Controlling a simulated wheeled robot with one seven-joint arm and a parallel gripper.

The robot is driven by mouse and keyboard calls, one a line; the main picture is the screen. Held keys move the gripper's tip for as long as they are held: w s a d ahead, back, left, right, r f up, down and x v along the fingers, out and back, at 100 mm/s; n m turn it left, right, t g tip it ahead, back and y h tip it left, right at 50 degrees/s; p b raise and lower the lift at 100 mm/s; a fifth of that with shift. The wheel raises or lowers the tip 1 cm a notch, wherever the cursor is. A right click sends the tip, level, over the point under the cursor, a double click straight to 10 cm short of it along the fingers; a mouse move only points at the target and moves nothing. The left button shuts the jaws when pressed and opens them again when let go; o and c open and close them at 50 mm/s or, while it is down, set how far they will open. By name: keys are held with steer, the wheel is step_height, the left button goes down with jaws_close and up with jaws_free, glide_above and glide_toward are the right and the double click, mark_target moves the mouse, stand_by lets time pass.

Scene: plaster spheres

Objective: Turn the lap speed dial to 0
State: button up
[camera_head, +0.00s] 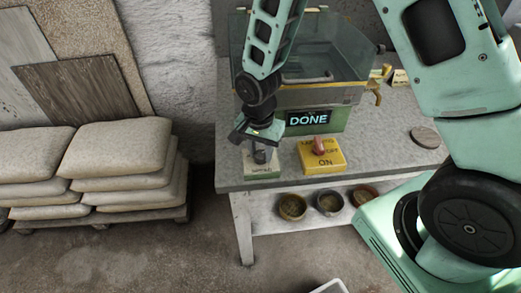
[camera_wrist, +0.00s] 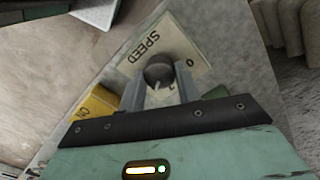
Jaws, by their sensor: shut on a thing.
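The lap speed dial (camera_wrist: 158,68) is a dark round knob on a cream plate (camera_wrist: 180,38) marked SPEED, with a 0 to the right of the knob. A pale mark shows on the knob's lower side, toward my gripper, not toward the 0. My gripper (camera_wrist: 160,82) is shut on the dial, one finger on each side. In the head view my gripper (camera_head: 260,148) reaches down over the small dial box (camera_head: 262,173) at the bench's left front corner. It hides most of the dial there.
A yellow switch box (camera_head: 333,162) with a red knob stands just right of the dial box. Behind are a DONE display (camera_head: 308,118) and a clear-sided machine (camera_head: 300,55). A round disc (camera_head: 425,137) lies on the bench (camera_head: 385,158). Bowls stand on the shelf below.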

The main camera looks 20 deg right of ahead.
steer(key=n, duration=1.3)
steer(key=shift+n, duration=0.4)
steer(key=n, duration=0.4)
steer(key=shift+r+p, duration=0.1)
steer(key=shift+p, duration=0.2)
steer(key=n+p, duration=0.1)
steer(key=n, duration=0.4)
steer(key=shift+n+t, duration=0.3)
steer(key=shift+n, duration=0.1)
steer(key=o, duration=1)
